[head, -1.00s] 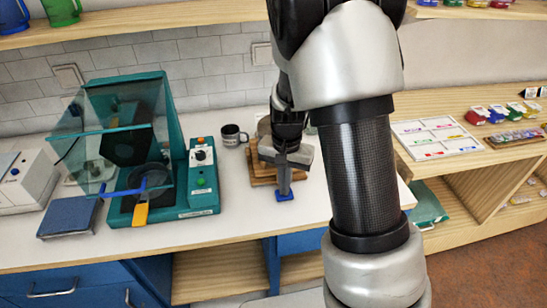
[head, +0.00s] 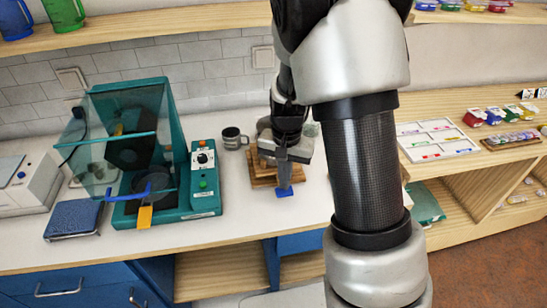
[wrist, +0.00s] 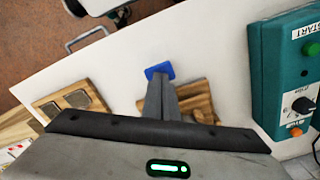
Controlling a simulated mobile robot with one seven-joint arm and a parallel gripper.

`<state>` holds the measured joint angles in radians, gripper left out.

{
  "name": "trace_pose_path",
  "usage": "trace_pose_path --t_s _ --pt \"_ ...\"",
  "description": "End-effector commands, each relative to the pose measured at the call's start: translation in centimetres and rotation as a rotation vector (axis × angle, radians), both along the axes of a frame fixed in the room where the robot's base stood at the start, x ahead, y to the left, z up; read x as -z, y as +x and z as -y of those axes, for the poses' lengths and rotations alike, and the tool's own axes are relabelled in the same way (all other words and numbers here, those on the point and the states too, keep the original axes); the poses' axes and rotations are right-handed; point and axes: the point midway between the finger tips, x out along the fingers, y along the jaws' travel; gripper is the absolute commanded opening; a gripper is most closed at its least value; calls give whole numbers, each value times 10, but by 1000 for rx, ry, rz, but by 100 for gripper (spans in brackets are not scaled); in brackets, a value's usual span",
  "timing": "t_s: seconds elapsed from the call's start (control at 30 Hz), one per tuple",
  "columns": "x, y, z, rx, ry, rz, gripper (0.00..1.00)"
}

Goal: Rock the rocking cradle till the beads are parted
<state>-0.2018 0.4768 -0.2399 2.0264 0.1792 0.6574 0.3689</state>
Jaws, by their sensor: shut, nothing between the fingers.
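My gripper (head: 284,182) is shut and empty, pointing down over the white bench. In the wrist view its fingers (wrist: 161,96) end at a blue tip (wrist: 160,70); I cannot tell whether this blue is part of the fingers. A slatted wooden piece (head: 261,181) lies just behind and left of the fingers, partly hidden by my gripper. The wrist view shows wood (wrist: 198,102) beside the fingers and a wooden board with two grey insets (wrist: 42,103) further left. I cannot tell for sure which thing is the rocking cradle. No beads can be made out.
A teal machine (head: 205,205) with a clear shield, a dial and buttons stands to the left. A dark mug (head: 233,138) stands behind. A blue pad (head: 72,218) lies further left. Bench between machine and gripper is clear.

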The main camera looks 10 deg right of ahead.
Motion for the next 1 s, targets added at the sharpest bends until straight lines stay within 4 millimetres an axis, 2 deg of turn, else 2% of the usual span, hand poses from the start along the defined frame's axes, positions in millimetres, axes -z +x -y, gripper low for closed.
trace_pose_path --t_s 0.5,0.73,1.0 --pt "39 -1 0 0 0 -2 0" --pt "28 -1 0 0 0 -1 0" --pt "5 0 0 1 1 0 0"
